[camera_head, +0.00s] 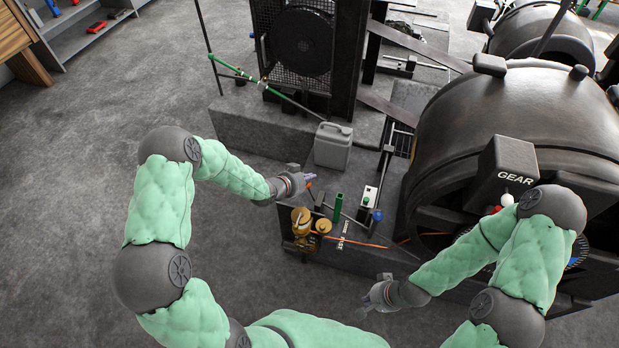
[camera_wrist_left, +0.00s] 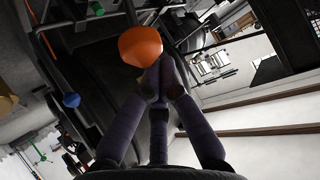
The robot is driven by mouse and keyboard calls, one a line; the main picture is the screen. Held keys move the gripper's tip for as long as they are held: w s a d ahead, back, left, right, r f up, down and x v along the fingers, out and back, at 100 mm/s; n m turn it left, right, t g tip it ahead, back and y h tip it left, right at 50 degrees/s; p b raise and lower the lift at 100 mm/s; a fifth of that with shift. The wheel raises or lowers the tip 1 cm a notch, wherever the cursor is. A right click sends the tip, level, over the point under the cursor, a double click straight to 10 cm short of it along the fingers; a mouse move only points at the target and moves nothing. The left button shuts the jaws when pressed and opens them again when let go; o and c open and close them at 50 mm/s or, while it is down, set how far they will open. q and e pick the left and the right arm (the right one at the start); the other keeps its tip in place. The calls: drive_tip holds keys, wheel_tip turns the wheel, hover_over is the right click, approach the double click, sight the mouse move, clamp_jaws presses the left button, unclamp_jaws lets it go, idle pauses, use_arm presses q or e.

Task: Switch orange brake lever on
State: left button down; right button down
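The orange brake lever's round knob (camera_wrist_left: 140,46) shows large in the left wrist view, just beyond and a little left of my left fingertips (camera_wrist_left: 162,82). The dark fingers come together at their tips, with nothing visible between them. I cannot tell if they touch the knob. In the head view my left gripper (camera_head: 308,180) is over the left edge of the machine base, and the lever is mostly hidden there. My right gripper (camera_head: 366,306) hangs low in front of the machine, away from the levers; its fingers are too small to read.
A green-handled lever (camera_head: 338,202), a blue knob (camera_head: 378,215) and brass fittings (camera_head: 301,222) stand close by on the base. A grey canister (camera_head: 333,146) is behind my left gripper. The big drum with a GEAR box (camera_head: 507,172) is at right. Floor at left is clear.

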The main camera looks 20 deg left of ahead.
use_arm(q)
drive_tip(key=shift+w+f, duration=0.2)
drive_tip(key=shift+w, duration=0.35)
drive_tip(key=shift+w+d+r, duration=0.1)
drive_tip(key=s+d+p+v, duration=0.1)
drive_tip(key=p+v, duration=0.2)
drive_tip(key=v, duration=0.5)
drive_tip(key=shift+d+f, duration=0.2)
drive_tip(key=shift+f, duration=0.1)
idle(0.5)
